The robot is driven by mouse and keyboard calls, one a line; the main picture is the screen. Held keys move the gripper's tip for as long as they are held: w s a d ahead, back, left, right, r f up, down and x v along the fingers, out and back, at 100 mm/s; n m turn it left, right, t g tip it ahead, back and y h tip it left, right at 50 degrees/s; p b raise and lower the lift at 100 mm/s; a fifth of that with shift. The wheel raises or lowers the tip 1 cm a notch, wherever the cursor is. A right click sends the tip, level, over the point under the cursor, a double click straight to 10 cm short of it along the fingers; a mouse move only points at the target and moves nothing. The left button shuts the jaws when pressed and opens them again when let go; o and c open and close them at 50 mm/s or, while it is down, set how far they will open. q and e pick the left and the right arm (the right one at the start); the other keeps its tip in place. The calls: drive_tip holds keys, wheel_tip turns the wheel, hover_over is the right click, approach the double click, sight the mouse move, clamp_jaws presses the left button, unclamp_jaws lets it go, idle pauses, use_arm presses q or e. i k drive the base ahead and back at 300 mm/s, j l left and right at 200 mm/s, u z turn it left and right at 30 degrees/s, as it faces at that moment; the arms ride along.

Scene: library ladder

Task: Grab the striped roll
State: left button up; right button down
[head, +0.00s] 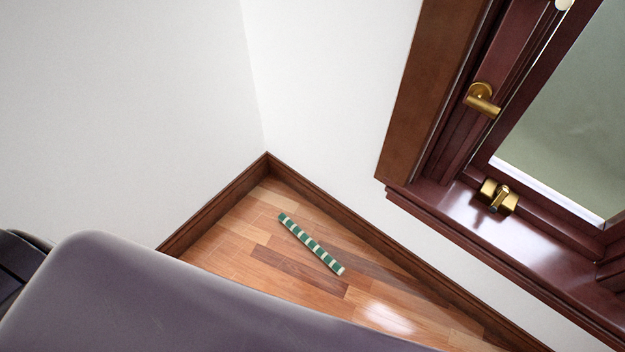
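The striped roll (311,243) is a thin stick with green and white bands. It lies flat on the wooden floor near the corner of the room, running from upper left to lower right. Nothing covers it, and nothing touches it except the floor. Neither of my grippers is in the head view.
A large smooth purple-grey surface (170,300) fills the lower left, in front of the floor (270,272). White walls with dark brown baseboards (375,247) meet behind the roll. A dark red window sill (450,215) juts out at the right, with brass fittings (497,196).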

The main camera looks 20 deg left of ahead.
sight(322, 253)
drive_tip(key=k+l+u, duration=0.2)
drive_tip(key=u, duration=0.2)
drive_tip(key=k+l+u, duration=0.2)
drive_tip(key=u, duration=0.2)
drive_tip(key=i+l+u, duration=0.2)
drive_tip(key=i+l, duration=0.3)
drive_tip(key=l, duration=0.1)
